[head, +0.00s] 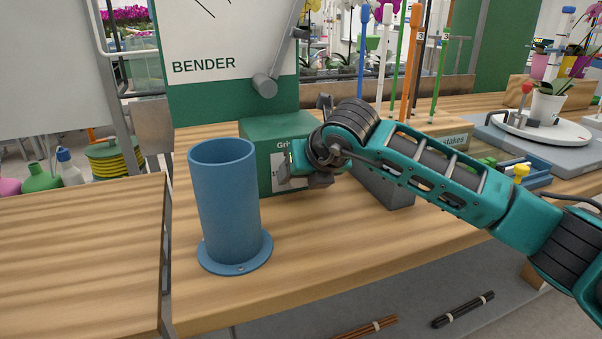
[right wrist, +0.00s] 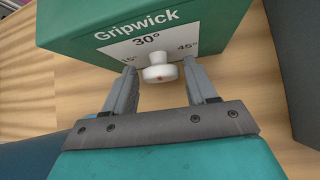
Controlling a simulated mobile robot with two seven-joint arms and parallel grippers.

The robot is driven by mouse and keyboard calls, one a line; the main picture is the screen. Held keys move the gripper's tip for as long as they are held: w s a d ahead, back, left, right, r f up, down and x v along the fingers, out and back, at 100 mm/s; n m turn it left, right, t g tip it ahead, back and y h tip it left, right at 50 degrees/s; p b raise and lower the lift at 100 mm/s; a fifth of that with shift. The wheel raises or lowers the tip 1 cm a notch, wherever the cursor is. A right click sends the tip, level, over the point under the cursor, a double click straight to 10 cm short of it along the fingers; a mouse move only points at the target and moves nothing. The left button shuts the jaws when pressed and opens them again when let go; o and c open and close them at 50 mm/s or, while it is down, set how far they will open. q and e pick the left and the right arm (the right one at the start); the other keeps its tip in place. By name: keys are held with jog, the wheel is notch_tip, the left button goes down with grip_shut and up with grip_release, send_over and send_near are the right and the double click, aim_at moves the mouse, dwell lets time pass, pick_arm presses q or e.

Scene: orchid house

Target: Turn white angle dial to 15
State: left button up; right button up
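In the head view my right gripper (head: 292,178) is at the front of the green box (head: 262,130), and the dial is hidden. My left gripper is not in view.
A blue cylinder (head: 226,200) on a flanged base stands on the wooden bench, left of the green box. A bender board (head: 225,60) with a grey lever (head: 265,85) rises behind. A grey block (head: 385,188) stands to the right, under my arm.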

jog(key=c, duration=0.8)
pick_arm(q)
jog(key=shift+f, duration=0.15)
pick_arm(e)
jog(key=shift+o, duration=0.2)
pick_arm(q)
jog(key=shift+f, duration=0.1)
pick_arm(e)
jog(key=shift+a+f+n+t+h+b, duration=0.15)
jog(key=shift+n+t+h+b, duration=0.3)
jog(key=shift+h+b, duration=0.7)
jog(key=shift+a+n+t+h+b, duration=0.2)
jog(key=shift+n+h+b, duration=0.25)
jog(key=shift+h+b, duration=0.35)
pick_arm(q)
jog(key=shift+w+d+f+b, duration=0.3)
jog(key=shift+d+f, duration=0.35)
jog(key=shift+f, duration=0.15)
pick_arm(e)
jog(key=shift+s+a+n+t+h, duration=0.1)
jog(key=shift+n+t+h, duration=0.35)
jog(key=shift+n+h, duration=0.1)
jog(key=shift+r, duration=0.2)
